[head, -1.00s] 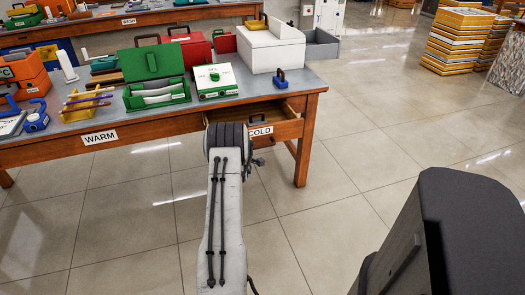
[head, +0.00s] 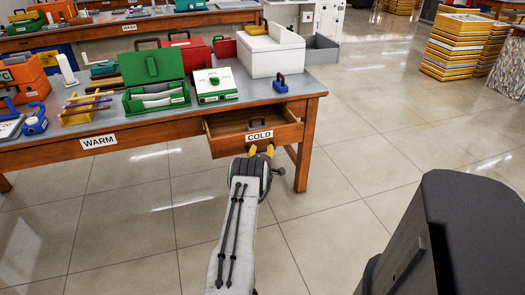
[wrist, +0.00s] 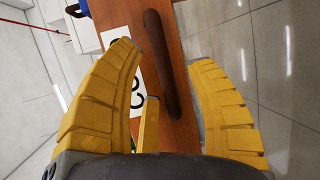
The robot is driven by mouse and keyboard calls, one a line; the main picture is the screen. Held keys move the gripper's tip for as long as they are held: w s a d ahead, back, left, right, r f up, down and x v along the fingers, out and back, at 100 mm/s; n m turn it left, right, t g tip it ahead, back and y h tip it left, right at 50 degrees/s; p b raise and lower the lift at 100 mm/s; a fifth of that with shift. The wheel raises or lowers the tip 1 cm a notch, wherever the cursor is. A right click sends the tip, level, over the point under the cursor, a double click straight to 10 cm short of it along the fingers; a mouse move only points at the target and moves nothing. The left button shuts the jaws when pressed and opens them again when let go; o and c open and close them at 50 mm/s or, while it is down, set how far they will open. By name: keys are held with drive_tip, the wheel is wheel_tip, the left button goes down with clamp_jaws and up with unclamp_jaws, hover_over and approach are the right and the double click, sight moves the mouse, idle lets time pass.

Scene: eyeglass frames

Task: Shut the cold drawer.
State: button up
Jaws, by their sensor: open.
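The cold drawer (head: 231,146) is a wooden drawer pulled out of the table's right front, with a white label reading COLD (head: 259,135) on its face. Its inside shows from above, and a dark handle stands near the label. My gripper (head: 262,150) has yellow fingers just in front of and below the label. In the wrist view my gripper (wrist: 170,85) is open and empty, with its fingers spread before the drawer front. The dark bar-shaped handle (wrist: 160,65) and part of the label (wrist: 122,70) show between the fingers. I cannot tell whether the fingers touch the drawer.
The table (head: 150,133) has a second label, WARM (head: 99,141), to the left. On top are a green open box (head: 153,80), a white-and-green case (head: 215,85), a white box (head: 268,52) and a blue padlock-like item (head: 280,83). The floor (head: 370,150) to the right is clear.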

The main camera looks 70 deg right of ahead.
drive_tip(key=shift+b+x, duration=0.35)
drive_tip(key=shift+x, duration=0.8)
drive_tip(key=shift+o, duration=0.2)
clamp_jaws()
